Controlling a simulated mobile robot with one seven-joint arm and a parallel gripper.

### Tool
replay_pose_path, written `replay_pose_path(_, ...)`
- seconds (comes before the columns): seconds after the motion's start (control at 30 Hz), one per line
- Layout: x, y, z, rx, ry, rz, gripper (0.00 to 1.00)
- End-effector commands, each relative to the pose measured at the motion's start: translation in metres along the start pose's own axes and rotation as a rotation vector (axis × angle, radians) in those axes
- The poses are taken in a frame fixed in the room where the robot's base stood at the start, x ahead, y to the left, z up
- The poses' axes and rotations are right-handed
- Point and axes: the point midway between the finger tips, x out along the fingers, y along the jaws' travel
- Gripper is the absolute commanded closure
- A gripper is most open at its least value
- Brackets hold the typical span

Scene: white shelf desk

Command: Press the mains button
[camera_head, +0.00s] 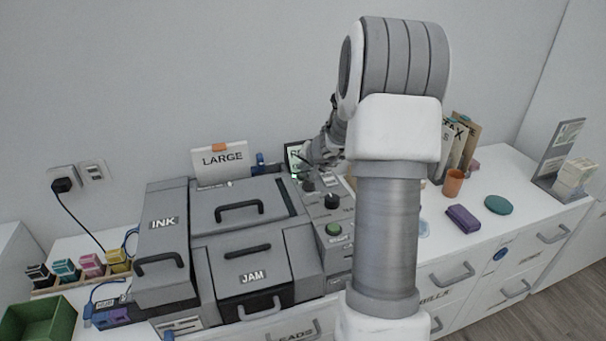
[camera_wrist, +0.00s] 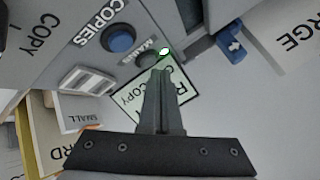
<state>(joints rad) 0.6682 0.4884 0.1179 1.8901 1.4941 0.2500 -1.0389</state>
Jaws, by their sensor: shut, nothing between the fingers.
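The grey copier (camera_head: 240,235) stands on the white desk in the head view, with its control panel on its right side. In the wrist view, a small label that seems to read MAINS (camera_wrist: 144,48) sits on the panel beside a dark round control (camera_wrist: 152,56), partly hidden by my fingertips. In the head view my gripper (camera_head: 301,174) is small and partly hidden at the panel's back end.
A blue COPIES knob (camera_wrist: 120,38) is beside the dark control. A green button (camera_head: 333,229) and dark knobs (camera_head: 331,201) are nearer on the panel. A LARGE paper holder (camera_head: 222,160) stands behind the copier. A cup (camera_head: 453,182) and purple block (camera_head: 463,217) lie right.

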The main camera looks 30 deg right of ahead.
Motion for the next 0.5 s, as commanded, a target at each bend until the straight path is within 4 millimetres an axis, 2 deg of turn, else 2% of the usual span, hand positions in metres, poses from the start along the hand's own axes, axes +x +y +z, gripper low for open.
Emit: replay_pose_path(0.5, 0.0055, 0.0040, 0.0039, -0.002, 0.000, 0.000, 1.00)
